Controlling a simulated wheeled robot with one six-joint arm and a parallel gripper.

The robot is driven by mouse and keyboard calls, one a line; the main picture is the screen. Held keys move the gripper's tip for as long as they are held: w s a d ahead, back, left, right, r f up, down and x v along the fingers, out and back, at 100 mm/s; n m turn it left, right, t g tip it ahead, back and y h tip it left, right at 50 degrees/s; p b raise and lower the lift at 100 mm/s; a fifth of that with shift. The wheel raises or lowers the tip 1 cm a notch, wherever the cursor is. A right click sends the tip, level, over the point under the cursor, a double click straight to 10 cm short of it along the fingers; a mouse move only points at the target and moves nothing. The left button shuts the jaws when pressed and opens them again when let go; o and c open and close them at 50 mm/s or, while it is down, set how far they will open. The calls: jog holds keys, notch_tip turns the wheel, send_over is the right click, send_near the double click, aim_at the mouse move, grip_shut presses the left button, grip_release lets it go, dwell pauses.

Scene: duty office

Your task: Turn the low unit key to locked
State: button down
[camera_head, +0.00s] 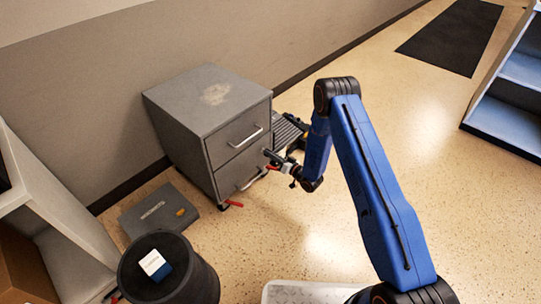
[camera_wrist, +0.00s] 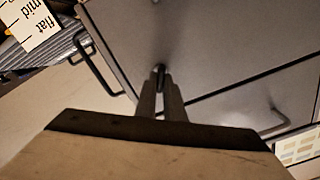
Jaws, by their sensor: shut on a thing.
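The low unit (camera_head: 222,125) is a grey two-drawer cabinet against the wall, both drawers shut. Its front fills much of the wrist view (camera_wrist: 215,50), with a bar handle at left and another at lower right. My gripper (camera_head: 274,160) is at the cabinet's front, near the line between the drawers. In the wrist view my gripper (camera_wrist: 161,85) has its fingers close together on the small dark key (camera_wrist: 160,71) at the cabinet face. The fingers cover part of the key, and I cannot read its turn angle or any lock marking.
A dark bin (camera_head: 190,284) with a white and blue box (camera_head: 155,265) stands at the front left. A flat grey case (camera_head: 158,210) lies by the cabinet. A pale shelf (camera_head: 60,205) is at left. Open floor (camera_head: 400,120) lies to the right, towards a black mat (camera_head: 452,36).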

jog(key=m, duration=1.1)
jog(key=shift+w+d+f, duration=0.1)
jog(key=shift+f, duration=0.1)
jog(key=shift+m, duration=0.3)
jog(key=c, duration=1.9)
grip_release()
jog(key=shift+o, duration=0.2)
jog(key=v, duration=1.7)
jog(key=shift+d, duration=0.2)
